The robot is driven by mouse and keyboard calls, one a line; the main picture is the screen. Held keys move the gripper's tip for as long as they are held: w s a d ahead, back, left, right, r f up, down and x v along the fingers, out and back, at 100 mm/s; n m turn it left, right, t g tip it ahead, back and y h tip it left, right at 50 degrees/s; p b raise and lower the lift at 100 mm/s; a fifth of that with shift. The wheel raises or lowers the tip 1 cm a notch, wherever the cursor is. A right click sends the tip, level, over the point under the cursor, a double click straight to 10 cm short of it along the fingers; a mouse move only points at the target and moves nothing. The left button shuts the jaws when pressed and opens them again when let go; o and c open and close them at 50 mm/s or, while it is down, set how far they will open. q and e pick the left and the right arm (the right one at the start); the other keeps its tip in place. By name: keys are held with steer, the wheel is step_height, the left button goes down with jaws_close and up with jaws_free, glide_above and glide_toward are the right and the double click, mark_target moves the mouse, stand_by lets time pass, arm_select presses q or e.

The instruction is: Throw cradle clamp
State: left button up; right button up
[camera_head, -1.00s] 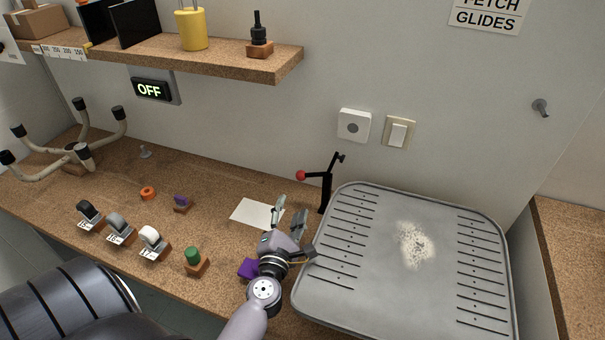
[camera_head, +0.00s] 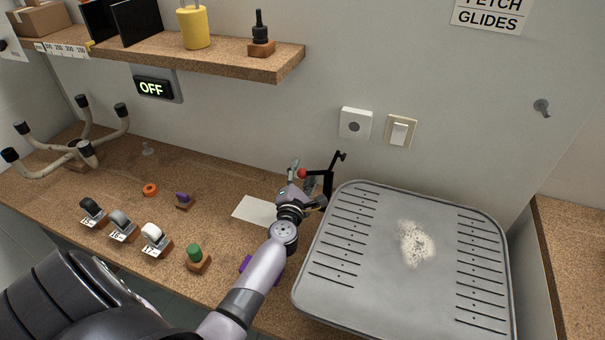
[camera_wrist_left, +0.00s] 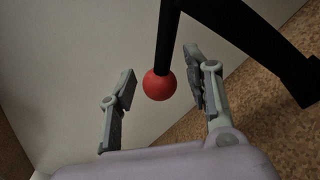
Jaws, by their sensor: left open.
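The cradle clamp is a black lever (camera_head: 332,178) with a red ball knob (camera_head: 302,173), standing at the back of the bench beside the grey tray. My left gripper (camera_head: 303,178) is at the knob, and its fingers partly overlap the clamp in the head view. In the left wrist view the red knob (camera_wrist_left: 159,85) sits between the two open fingers of my left gripper (camera_wrist_left: 158,95), with a gap to each side. The black lever (camera_wrist_left: 225,30) runs up and right from it. My right gripper is not in view.
A grey ribbed tray (camera_head: 340,275) fills the bench to the right. A white paper (camera_head: 252,210) lies left of my gripper. Several casters and small coloured parts stand farther left, with a green-topped block (camera_head: 198,258) nearest. A shelf (camera_head: 200,62) overhangs the back left.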

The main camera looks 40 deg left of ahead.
arm_select(q)
jaws_close()
stand_by(0.5)
